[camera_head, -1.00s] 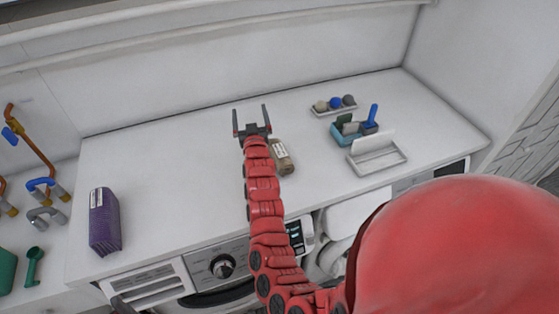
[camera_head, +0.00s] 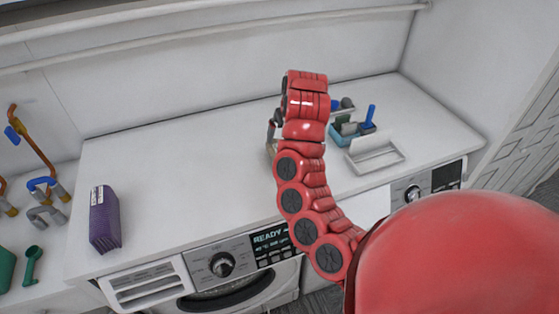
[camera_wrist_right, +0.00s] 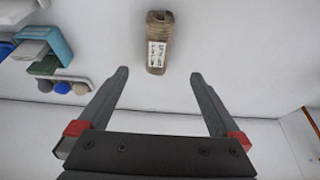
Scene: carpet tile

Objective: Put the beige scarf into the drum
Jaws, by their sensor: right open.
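The beige scarf (camera_wrist_right: 158,40) is a rolled bundle with a white label, lying on the white worktop. In the head view my right arm hides nearly all of it. My right gripper (camera_wrist_right: 160,73) is open and empty, with the scarf beyond its fingertips and apart from them. In the head view this gripper is mostly hidden behind its own wrist. A washing machine (camera_head: 222,264) with a "READY" display sits under the worktop; only the top of its round door shows, and the drum inside is hidden. My left gripper is not in view.
A purple folded bundle (camera_head: 104,220) stands at the left of the worktop (camera_head: 180,170). A teal caddy with a blue-handled brush (camera_head: 369,118) and a white tray (camera_head: 376,156) stand to the right. A second control knob (camera_head: 412,193) shows at right. The left-middle worktop is clear.

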